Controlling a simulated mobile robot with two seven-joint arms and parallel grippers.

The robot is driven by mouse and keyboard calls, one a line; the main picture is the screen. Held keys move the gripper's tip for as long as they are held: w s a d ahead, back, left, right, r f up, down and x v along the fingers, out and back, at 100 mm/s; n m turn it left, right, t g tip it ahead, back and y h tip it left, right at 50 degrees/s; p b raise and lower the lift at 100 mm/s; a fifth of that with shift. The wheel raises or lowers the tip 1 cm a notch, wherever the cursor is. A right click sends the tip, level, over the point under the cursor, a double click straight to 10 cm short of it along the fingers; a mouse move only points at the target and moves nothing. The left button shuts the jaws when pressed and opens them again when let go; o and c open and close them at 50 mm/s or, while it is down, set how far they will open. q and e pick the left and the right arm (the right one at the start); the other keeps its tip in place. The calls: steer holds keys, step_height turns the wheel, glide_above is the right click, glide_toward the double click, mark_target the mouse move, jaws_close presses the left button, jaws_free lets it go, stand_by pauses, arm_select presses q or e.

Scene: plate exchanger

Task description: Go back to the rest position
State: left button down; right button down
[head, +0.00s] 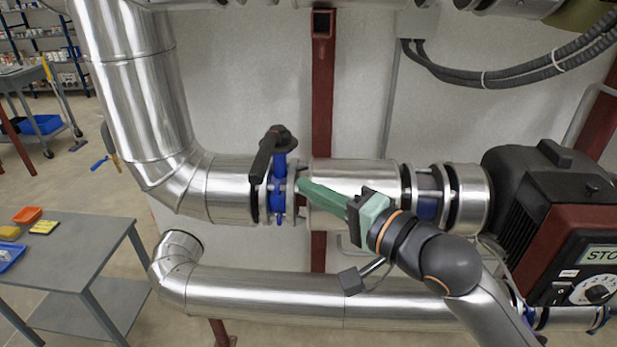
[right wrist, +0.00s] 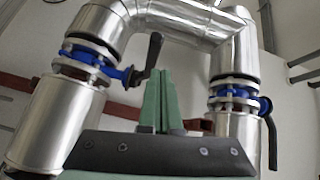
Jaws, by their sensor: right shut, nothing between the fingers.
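My right gripper (head: 301,184) has green fingers and reaches in from the lower right of the head view. The fingers are shut with nothing between them, and their tips are close to a blue valve (head: 279,192) on the horizontal pipe. I cannot tell whether they touch it. The valve's black handle (head: 263,158) points up and tilts a little. In the right wrist view the shut green fingers (right wrist: 158,74) stand between two blue valves, one at the left (right wrist: 92,60) and one at the right (right wrist: 238,97). My left gripper is not in view.
Large silver pipes (head: 240,192) run behind and below my right arm. A black and red machine (head: 560,225) with a STOP panel stands at the right. A grey table (head: 85,250) with small trays stands at the left. Open floor (head: 70,185) lies beyond it.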

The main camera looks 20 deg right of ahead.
steer(key=s+d+f+n+g+h, duration=0.1)
steer(key=s+f+n+g+h, duration=0.15)
steer(key=f, duration=1.05)
steer(key=s+d+f+n+g+h, duration=0.1)
steer(key=d+f+n+h, duration=0.15)
steer(key=f, duration=1.05)
steer(key=s+a+f+n+g+p, duration=0.1)
steer(key=s+f+n, duration=0.6)
steer(key=s+f, duration=0.7)
step_height(320, 180, down, 2)
steer(key=shift+s+a+f+g, duration=0.1)
steer(key=shift+s+a+g, duration=0.15)
steer(key=shift+g, duration=0.6)
